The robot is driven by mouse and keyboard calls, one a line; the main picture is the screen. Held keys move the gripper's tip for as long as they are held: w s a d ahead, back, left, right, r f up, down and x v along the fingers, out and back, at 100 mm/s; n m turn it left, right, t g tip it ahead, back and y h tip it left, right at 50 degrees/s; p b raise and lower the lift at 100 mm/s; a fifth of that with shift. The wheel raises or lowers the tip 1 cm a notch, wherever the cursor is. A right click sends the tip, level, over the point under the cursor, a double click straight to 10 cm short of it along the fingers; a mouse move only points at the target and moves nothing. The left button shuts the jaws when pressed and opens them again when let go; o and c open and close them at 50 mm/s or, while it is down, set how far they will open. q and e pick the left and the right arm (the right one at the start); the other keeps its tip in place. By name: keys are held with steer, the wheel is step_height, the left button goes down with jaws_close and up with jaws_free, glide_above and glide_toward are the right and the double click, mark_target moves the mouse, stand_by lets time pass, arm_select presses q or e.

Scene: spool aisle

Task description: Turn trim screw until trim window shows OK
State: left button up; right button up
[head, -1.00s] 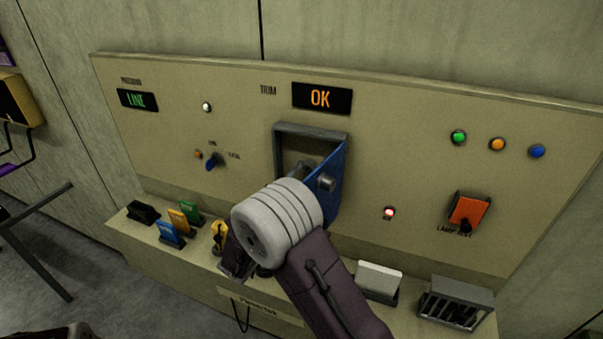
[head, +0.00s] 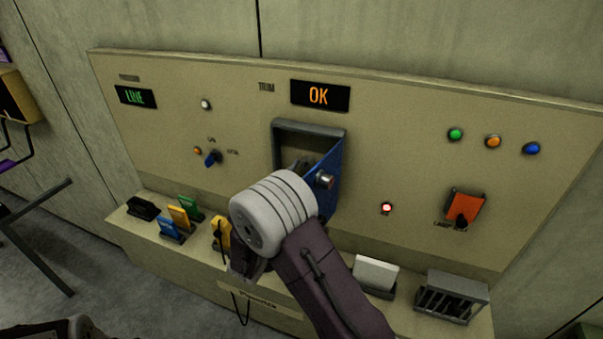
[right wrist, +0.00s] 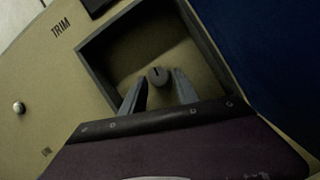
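The trim window (head: 320,96) shows OK in orange in the head view. Below it is a recessed box (head: 310,130) with its blue door (head: 330,183) swung open to the right. In the right wrist view, the small dark trim screw (right wrist: 157,75), a slotted round knob, stands inside the recess. My right gripper (right wrist: 158,86) reaches into the recess. Its two fingers are apart, one on each side below the screw, and the screw shows clear between and just beyond the tips. In the head view my right wrist hides most of the fingers.
An orange lamp-test flap (head: 466,206) and coloured lamps are on the right. The ledge below holds coloured tags, a white block (head: 376,272) and a slotted grey holder (head: 452,295).

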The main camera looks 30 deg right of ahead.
steer(key=shift+o, duration=0.5)
steer(key=shift+a, duration=0.1)
steer(key=b+v, duration=0.2)
steer(key=v, duration=0.7)
steer(key=shift+b, duration=0.4)
